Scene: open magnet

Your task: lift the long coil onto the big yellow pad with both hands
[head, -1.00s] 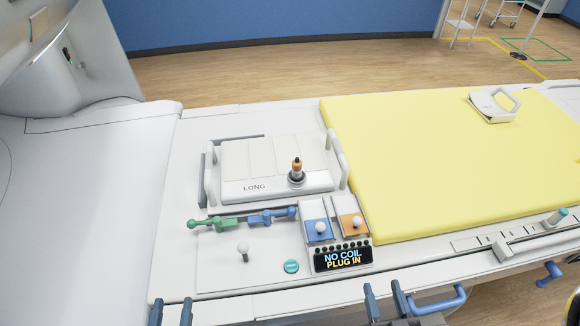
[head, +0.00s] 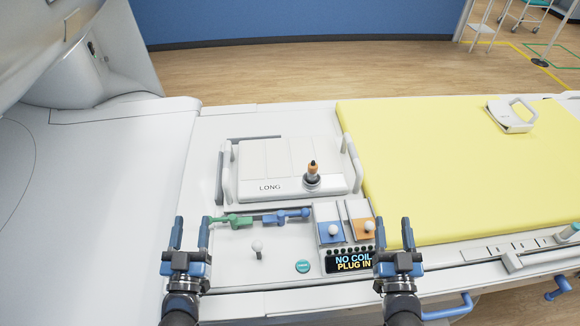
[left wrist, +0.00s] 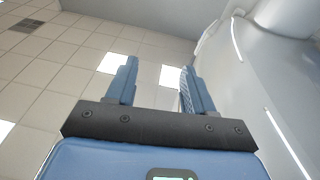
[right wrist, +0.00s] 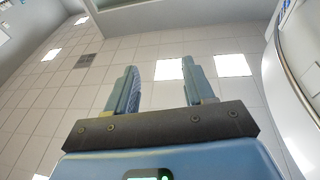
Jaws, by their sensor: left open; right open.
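The long coil (head: 268,168) is a white flat block marked LONG, lying on the table left of the pad. It has a handle at its left end (head: 226,172) and one at its right end (head: 352,160). An orange-tipped plug stands upright on its front right part. The big yellow pad (head: 440,180) covers the table to the right. My left gripper (head: 190,236) is open and empty, in front and left of the coil. My right gripper (head: 397,238) is open and empty, in front and right of it, near the pad's front left corner.
A green and blue lever pair (head: 262,218) lies in front of the coil. Blue and orange switch blocks (head: 345,225) stand beside a display (head: 350,260) reading NO COIL PLUG IN. A small white handled coil (head: 511,115) lies on the pad's far side.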

